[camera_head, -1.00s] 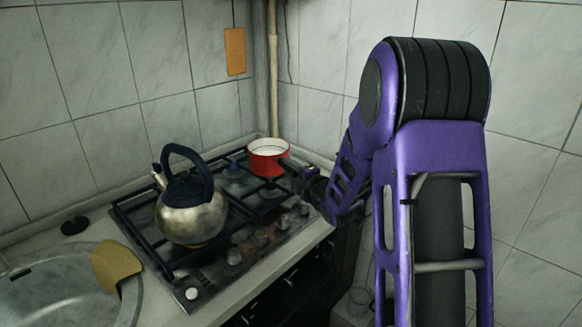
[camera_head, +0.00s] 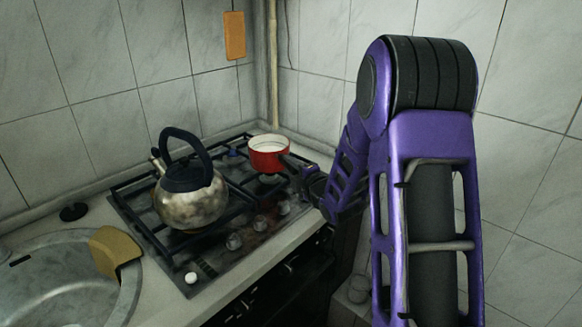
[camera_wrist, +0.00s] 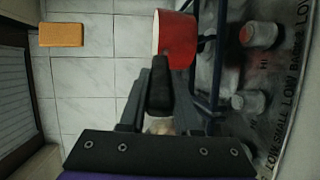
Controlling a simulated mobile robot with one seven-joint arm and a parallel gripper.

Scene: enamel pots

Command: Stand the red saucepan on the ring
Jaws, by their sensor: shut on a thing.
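The red saucepan (camera_head: 265,160), white inside with a dark handle, is upright at the right rear of the hob. My gripper (camera_head: 292,165) is shut on its handle from the right. In the wrist view the saucepan (camera_wrist: 178,40) lies just beyond my fingers (camera_wrist: 160,88), with the dark handle between them. A burner ring (camera_head: 267,180) shows partly just below and in front of the saucepan. I cannot tell for sure whether the base touches the grate or hangs just above it.
A steel kettle (camera_head: 190,203) with a dark handle stands on the left front of the hob (camera_head: 205,268). Knobs (camera_head: 234,242) line the hob's front edge. A sink (camera_head: 60,285) with a tan board (camera_head: 115,250) is at left. Tiled walls close in behind.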

